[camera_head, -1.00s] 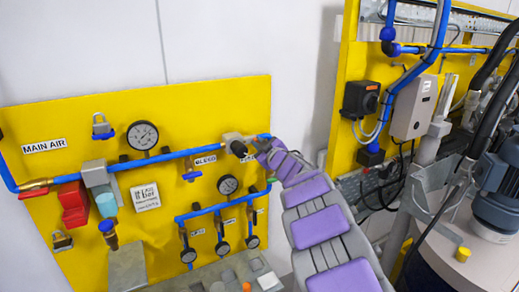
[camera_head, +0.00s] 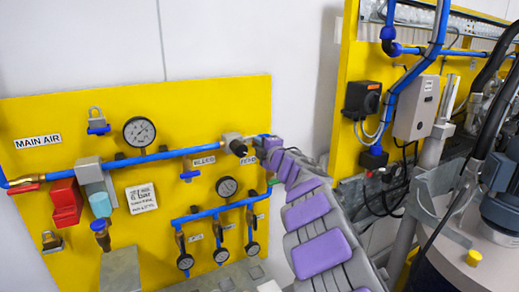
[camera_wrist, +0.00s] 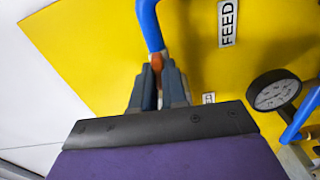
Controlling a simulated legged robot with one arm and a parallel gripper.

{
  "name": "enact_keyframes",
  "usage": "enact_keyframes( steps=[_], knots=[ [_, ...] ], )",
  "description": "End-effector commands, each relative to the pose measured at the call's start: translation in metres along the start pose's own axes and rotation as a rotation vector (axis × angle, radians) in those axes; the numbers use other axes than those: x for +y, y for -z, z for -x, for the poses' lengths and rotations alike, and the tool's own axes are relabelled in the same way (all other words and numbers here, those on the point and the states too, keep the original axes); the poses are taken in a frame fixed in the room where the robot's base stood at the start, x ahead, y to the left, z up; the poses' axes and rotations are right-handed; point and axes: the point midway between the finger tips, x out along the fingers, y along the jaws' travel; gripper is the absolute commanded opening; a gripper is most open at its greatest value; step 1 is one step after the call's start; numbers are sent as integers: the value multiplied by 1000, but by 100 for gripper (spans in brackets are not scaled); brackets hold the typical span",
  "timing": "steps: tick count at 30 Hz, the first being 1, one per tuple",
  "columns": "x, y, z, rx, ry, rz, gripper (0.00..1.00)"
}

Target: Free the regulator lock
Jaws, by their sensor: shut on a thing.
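The yellow air panel (camera_head: 215,115) carries a regulator with a black knob (camera_head: 238,147) on the upper blue pipe (camera_head: 160,156). My gripper (camera_head: 263,143) is at the panel's right edge, just right of that knob. In the wrist view my gripper (camera_wrist: 158,75) is shut on an orange-brown fitting (camera_wrist: 157,62) at the end of a blue pipe (camera_wrist: 150,25). The fingers hide most of it. A silver padlock with a blue base (camera_head: 97,121) is at upper left. A darker padlock (camera_head: 52,241) is at lower left. I cannot tell which part is the regulator lock.
Gauges (camera_head: 139,131) and a red block (camera_head: 66,203) stand out from the panel. A FEED label (camera_wrist: 227,23) and a gauge (camera_wrist: 274,90) lie right of my fingers. A second yellow frame with a black switch (camera_head: 361,99) and a motor (camera_head: 500,195) stand at right.

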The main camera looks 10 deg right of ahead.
Motion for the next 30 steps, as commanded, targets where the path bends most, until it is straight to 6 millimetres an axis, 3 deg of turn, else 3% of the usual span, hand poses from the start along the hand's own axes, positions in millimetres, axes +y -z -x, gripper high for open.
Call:
enact_keyframes(
  steps=[9, 23, 24, 30],
  knots=[
    [-4, -1, 0, -1, 6, 96, 0],
    [-6, -1, 0, -2, 9, 110, 0],
    [-6, -1, 0, -2, 9, 110, 14],
    [-4, -1, 0, -2, 6, 109, 33]
  ],
)
